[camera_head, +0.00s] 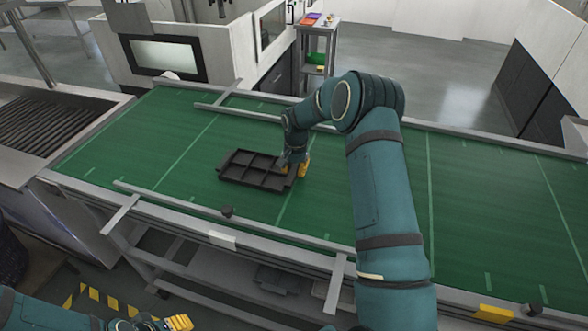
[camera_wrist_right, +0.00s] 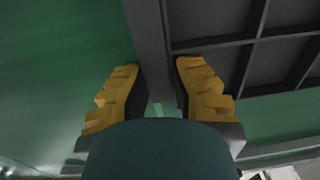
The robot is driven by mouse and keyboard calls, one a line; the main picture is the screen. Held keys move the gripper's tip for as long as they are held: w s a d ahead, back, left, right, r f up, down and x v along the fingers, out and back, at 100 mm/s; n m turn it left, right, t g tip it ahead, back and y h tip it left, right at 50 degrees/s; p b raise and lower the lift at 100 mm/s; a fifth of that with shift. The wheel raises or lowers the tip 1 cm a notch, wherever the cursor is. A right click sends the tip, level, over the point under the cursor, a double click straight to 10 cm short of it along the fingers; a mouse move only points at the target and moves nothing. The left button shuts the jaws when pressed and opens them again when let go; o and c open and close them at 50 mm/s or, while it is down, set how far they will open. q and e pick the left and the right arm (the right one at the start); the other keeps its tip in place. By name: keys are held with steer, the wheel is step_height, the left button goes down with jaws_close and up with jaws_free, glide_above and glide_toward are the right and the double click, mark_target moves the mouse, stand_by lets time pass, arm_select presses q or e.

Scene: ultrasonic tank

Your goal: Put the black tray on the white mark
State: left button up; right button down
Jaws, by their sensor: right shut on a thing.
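The black tray (camera_head: 250,169), divided into several compartments, is over the green belt left of my right arm. My right gripper (camera_head: 294,170) is at its right end, shut on its rim. In the right wrist view, the tray (camera_wrist_right: 215,55) has its dark edge wall between the yellow fingers of my gripper (camera_wrist_right: 155,78). I cannot tell whether the tray rests on the belt or is slightly lifted. Pale lines cross the belt, but I cannot tell a distinct white mark. My left gripper (camera_head: 172,323) is low at the bottom left, away from the tray; its opening is unclear.
The green belt (camera_head: 375,190) has metal side rails (camera_head: 200,224) and is largely clear around the tray. A machine with a window (camera_head: 165,57) stands behind, and a roller bed (camera_head: 45,125) is at left.

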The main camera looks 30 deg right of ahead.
steer(key=c, duration=0.9)
jaws_free()
steer(key=r, duration=1.2)
steer(key=shift+s+d, duration=0.15)
steer(key=shift+s, duration=0.1)
